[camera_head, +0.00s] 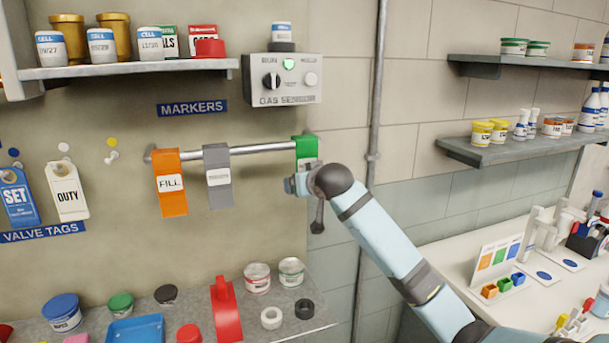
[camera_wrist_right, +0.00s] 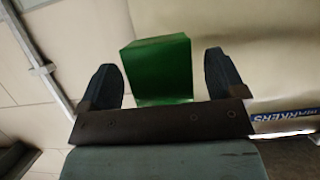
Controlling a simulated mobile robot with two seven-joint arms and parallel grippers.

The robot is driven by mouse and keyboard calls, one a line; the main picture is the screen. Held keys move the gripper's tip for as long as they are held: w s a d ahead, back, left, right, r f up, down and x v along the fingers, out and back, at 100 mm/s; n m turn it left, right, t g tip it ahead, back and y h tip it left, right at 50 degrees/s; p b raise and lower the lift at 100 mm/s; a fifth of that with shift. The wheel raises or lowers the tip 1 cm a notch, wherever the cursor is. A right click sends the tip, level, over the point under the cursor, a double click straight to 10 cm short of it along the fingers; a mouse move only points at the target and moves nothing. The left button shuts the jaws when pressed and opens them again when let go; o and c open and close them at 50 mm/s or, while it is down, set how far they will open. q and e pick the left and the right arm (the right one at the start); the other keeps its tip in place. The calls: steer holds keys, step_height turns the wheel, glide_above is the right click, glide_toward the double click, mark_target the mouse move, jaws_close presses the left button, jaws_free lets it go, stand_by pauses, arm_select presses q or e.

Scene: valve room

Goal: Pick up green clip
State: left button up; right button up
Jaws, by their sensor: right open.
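The green clip (camera_head: 304,148) hangs at the right end of the metal rail under the gas sensor in the head view, its lower part hidden by my arm. My right gripper (camera_head: 296,184) is just below and in front of it, mostly covered by my wrist. In the right wrist view the green clip (camera_wrist_right: 158,70) sits between the two open fingers of my right gripper (camera_wrist_right: 162,75), with a visible gap on each side. My left gripper is out of view.
An orange clip (camera_head: 170,183) and a grey clip (camera_head: 217,178) hang left on the same rail (camera_head: 262,149). The gas sensor box (camera_head: 282,80) is above. A vertical pipe (camera_head: 374,130) runs to the right. Below, a cluttered shelf holds a red holder (camera_head: 226,309) and jars.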

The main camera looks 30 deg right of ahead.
steer(key=shift+w+d+f, duration=0.1)
steer(key=shift+w+f, duration=0.25)
steer(key=shift+w, duration=0.25)
steer(key=c, duration=1)
steer(key=shift+r, duration=0.1)
